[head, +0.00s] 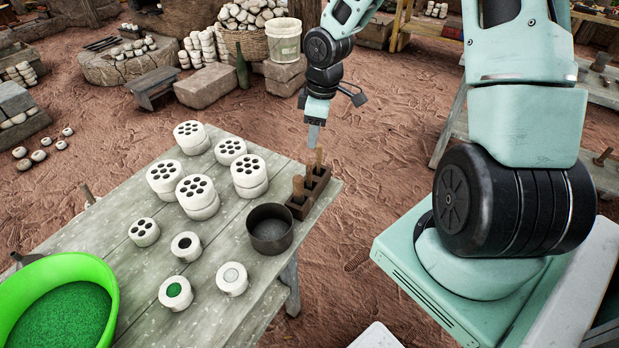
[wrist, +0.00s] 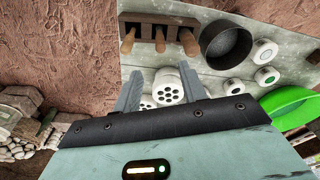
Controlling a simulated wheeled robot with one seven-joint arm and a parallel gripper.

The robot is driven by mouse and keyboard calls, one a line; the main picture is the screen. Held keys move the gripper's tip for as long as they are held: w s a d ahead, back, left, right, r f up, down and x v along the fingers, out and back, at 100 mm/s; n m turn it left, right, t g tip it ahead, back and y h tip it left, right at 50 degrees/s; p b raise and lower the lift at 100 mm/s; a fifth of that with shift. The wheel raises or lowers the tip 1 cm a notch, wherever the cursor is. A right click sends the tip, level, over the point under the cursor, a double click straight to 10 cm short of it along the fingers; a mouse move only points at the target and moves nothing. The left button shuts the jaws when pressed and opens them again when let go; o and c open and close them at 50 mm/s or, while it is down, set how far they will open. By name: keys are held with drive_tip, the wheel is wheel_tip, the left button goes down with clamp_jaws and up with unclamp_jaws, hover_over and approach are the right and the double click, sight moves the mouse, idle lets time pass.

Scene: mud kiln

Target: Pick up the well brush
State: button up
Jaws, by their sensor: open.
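A dark wooden rack (head: 298,211) stands at the right end of the table, with upright wooden handles in it. One is a near handle (head: 298,188) and one a far handle (head: 319,158). The wrist view shows three: left (wrist: 128,40), middle (wrist: 160,40) and right (wrist: 188,42). I cannot tell which handle is the well brush's; any heads are hidden in the rack. My gripper (head: 314,136) points down just above the far end of the rack. In the wrist view its fingers (wrist: 158,82) are apart with nothing held between them.
A dark round pot (head: 270,229) stands beside the rack. Several white cylinders with holes, such as one stack (head: 249,176), stand on the table (head: 130,260). A green basin (head: 62,300) is at the front left. Bare ground lies beyond the table's right edge.

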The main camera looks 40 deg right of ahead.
sight(309, 161)
drive_tip(key=f, duration=0.7)
drive_tip(key=w+a+f, duration=0.1)
drive_tip(key=f, duration=0.2)
drive_tip(key=shift+f+b, duration=0.3)
drive_tip(key=shift+b, duration=0.05)
clamp_jaws()
